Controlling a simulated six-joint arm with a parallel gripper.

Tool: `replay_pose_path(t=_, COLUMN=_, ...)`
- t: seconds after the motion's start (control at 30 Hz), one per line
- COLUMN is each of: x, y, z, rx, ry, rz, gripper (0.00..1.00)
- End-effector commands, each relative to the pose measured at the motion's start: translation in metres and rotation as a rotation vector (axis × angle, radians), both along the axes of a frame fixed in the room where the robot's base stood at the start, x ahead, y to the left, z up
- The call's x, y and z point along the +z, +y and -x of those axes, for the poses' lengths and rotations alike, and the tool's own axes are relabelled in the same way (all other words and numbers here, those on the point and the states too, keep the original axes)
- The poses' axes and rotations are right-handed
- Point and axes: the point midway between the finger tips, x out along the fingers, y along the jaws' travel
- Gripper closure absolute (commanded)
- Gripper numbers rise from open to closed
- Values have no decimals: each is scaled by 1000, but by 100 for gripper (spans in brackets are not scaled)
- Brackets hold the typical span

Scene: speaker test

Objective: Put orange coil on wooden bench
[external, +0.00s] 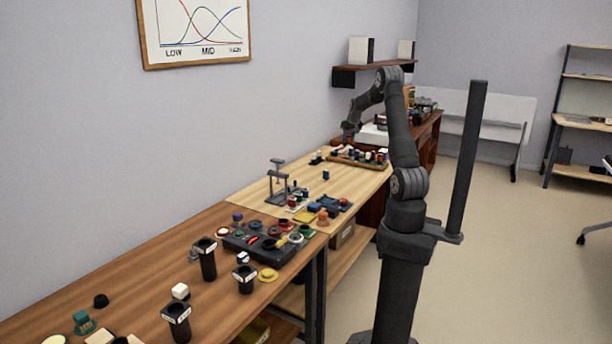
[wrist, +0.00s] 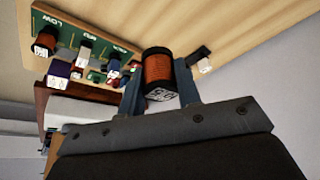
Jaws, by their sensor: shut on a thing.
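In the wrist view, the orange coil (wrist: 158,70), with black ends and a white label on its near end, sits between the two fingers of my gripper (wrist: 159,88). The gripper is shut on it. The pale wooden bench (wrist: 245,28) shows beyond the coil; whether the coil touches it is hard to tell. In the external view, my gripper (external: 349,130) is small, over the far part of the pale wooden bench (external: 352,182), near a tray of parts. I cannot make out the held coil there.
A board with several components (wrist: 85,50) lies left of the coil, and a small dark part (wrist: 198,58) lies to its right. A grey stand (external: 278,185) and a black parts tray (external: 262,245) are nearer the external camera.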

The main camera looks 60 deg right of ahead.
Motion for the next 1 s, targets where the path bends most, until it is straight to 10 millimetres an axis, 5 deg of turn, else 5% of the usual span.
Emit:
replay_pose_path(t=0.03, x=-1, y=-27, z=18, rx=-37, ry=-2, rz=0, gripper=96)
replay_pose_path(t=0.2, x=-3, y=-99, z=77, rx=-131, ry=-2, rz=1, gripper=96)
replay_pose_path(t=0.5, x=-7, y=-202, z=202, rx=-287, ry=-6, rz=2, gripper=96)
replay_pose_path(t=0.73, x=-9, y=-241, z=272, rx=-360, ry=-9, rz=5, gripper=96)
replay_pose_path(t=1.0, x=-23, y=-256, z=306, rx=-391, ry=-9, rz=2, gripper=96)
